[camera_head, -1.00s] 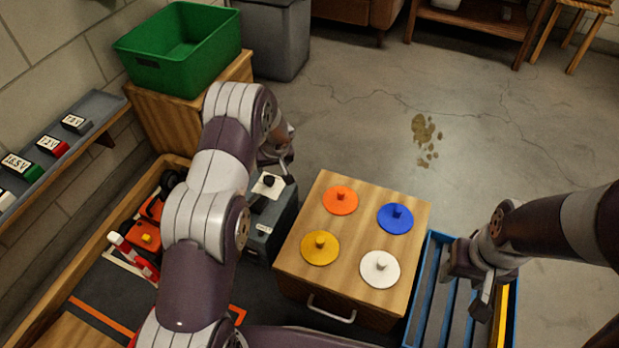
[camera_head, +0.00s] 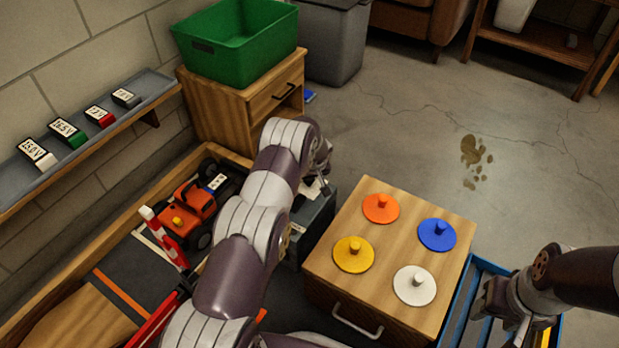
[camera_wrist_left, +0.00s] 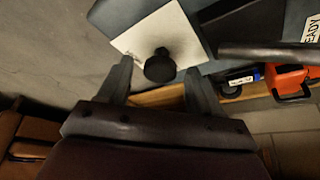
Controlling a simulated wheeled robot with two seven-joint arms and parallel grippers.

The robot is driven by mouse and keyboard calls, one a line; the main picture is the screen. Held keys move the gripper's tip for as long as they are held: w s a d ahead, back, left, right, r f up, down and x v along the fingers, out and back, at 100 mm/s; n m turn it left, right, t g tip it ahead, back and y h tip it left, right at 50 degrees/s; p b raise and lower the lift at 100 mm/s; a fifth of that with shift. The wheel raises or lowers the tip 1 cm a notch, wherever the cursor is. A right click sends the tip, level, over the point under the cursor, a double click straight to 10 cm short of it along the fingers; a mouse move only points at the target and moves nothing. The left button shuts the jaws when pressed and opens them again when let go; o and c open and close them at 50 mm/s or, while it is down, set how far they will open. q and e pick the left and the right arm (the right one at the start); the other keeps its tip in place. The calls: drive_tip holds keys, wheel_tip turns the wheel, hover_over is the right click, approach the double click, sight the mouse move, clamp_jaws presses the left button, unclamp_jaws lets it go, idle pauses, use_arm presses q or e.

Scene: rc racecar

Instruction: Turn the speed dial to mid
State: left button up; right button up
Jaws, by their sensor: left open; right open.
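The speed dial is a round black knob (camera_wrist_left: 159,66) on a white plate (camera_wrist_left: 165,28) on top of a dark grey box (camera_head: 312,222). In the left wrist view the knob stands between the tips of my left gripper (camera_wrist_left: 158,82), which is open. I cannot tell whether the fingers touch it. In the head view my left gripper (camera_head: 318,180) is over the box, and my arm hides the knob and most of the plate. Any dial marks are not readable. My right gripper (camera_head: 505,318) is open and empty, over the blue slatted crate (camera_head: 462,302) at the right.
A wooden cabinet with orange, blue, yellow and white knobbed discs (camera_head: 418,285) stands right of the box. An orange car (camera_head: 190,210) and a red-white striped post (camera_head: 163,238) are at the left. A wall shelf (camera_head: 100,130) holds labelled blocks. A green bin (camera_head: 240,45) stands behind.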

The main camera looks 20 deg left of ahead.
use_arm(q)
drive_tip(key=c, duration=1)
drive_tip(key=shift+c, duration=0.2)
drive_tip(key=shift+r, duration=0.1)
